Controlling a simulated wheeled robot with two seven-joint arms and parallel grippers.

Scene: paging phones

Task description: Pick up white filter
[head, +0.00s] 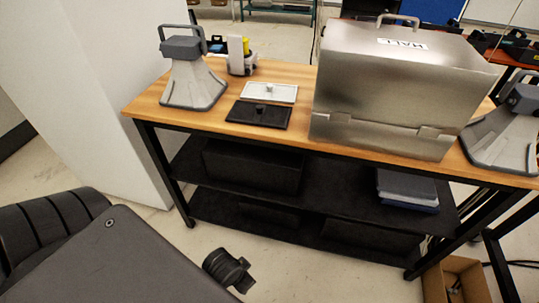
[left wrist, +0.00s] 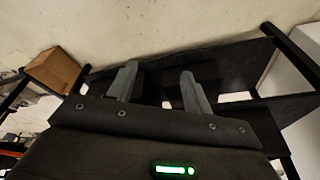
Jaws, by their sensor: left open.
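The white filter (head: 269,92) is a flat white plate with a small knob, lying on the wooden table top (head: 225,128). A similar black plate (head: 258,115) lies just in front of it. My left gripper (left wrist: 160,82) shows in the left wrist view with its two grey fingers apart and nothing between them. That view faces the dark shelves and the floor, and the white filter is not in it. In the head view a dark arm part of mine fills the lower left, well below and away from the table top. My right gripper is not in view.
A white device with a yellow part (head: 240,56) stands behind. A cardboard box (head: 457,281) is on the floor.

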